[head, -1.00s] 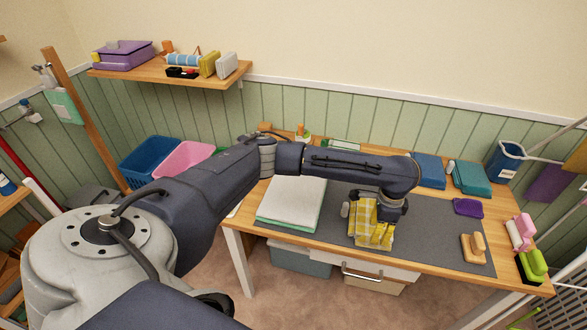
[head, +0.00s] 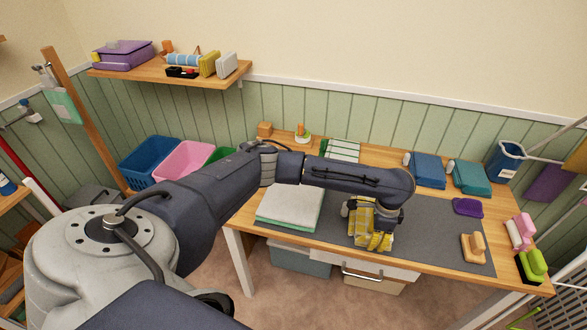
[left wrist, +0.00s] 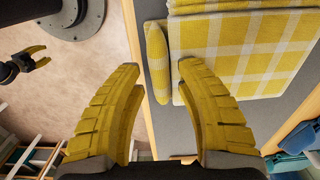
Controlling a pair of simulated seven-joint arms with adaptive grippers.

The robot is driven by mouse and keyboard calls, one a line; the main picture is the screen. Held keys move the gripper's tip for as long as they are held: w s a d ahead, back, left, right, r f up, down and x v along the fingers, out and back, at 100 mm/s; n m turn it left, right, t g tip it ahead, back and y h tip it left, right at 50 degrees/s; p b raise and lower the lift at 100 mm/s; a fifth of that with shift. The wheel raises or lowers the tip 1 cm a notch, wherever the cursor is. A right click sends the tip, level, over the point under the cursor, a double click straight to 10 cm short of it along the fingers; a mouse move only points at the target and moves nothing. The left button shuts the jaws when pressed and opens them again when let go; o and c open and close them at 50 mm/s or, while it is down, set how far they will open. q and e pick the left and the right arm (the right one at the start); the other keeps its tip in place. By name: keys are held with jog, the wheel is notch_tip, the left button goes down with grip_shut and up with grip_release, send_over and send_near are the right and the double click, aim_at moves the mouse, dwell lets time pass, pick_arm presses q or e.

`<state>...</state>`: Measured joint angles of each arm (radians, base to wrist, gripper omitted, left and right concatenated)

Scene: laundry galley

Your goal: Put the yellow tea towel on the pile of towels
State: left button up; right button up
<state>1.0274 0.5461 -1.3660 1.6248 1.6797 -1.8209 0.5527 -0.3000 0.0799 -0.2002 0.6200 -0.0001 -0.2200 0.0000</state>
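The yellow and white checked tea towel (head: 361,238) lies folded on the dark grey mat, partly hidden by my left gripper (head: 374,228) over it. In the left wrist view the towel (left wrist: 245,55) lies ahead, with a narrow loose fold at its left edge. My left gripper (left wrist: 162,85) is open, its yellow fingers wide apart. The narrow fold shows between the fingertips, and I cannot tell whether they touch it. My right gripper (left wrist: 40,55) shows small at the left wrist view's left edge, fingers apart.
The grey mat (head: 432,234) has free room to the right of the towel. Blue (head: 428,170) and teal (head: 471,177) folded cloths lie at the back.

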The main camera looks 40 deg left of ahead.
pick_arm(q)
grip_shut()
notch_tip(320, 180, up, 11)
dwell(1.4)
jog(key=shift+d, duration=0.1)
